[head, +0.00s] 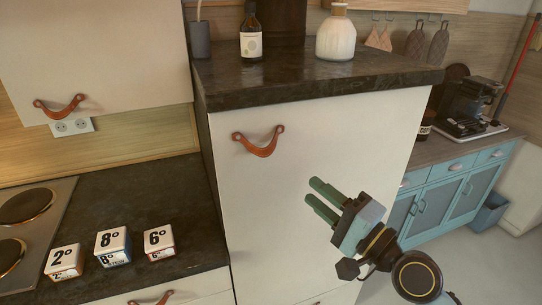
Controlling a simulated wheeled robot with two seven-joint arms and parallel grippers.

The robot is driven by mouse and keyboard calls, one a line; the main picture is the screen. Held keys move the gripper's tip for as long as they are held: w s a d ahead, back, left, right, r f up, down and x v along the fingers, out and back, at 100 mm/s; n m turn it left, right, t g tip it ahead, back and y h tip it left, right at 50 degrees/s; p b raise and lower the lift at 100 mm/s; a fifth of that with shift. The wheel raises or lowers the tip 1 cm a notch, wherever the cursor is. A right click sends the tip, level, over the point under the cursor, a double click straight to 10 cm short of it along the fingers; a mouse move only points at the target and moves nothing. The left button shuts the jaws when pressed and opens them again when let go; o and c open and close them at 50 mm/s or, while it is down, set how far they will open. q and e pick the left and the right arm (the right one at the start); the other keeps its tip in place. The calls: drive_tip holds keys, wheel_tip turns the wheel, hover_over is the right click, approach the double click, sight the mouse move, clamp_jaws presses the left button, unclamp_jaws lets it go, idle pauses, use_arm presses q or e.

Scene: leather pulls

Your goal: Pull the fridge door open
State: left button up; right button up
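The fridge door (265,210) is a tall cream-white panel under a dark stone top, and it looks closed. A brown leather pull (258,146) is fixed near its upper left, sagging between two studs. My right gripper (311,190) is in front of the door, below and to the right of the pull and apart from it. Its two green fingers point up and left with a gap between them, empty. My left gripper is not in view.
The dark top (310,82) holds a dark bottle (251,35) and a white vase (336,36). Left are a counter with numbered blocks (113,245), a hob (25,225) and an upper cabinet (95,50). Blue cabinets (450,195) stand at right. Floor is free at lower right.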

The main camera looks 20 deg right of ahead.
sight(266, 151)
drive_tip(key=p+x, duration=0.1)
drive_tip(key=x, duration=0.3)
drive_tip(key=p+x, duration=0.1)
drive_tip(key=x, duration=0.4)
drive_tip(key=p+x, duration=0.1)
drive_tip(key=x, duration=0.3)
drive_tip(key=shift+a+r, duration=0.15)
drive_tip(key=shift+r, duration=0.15)
clamp_jaws()
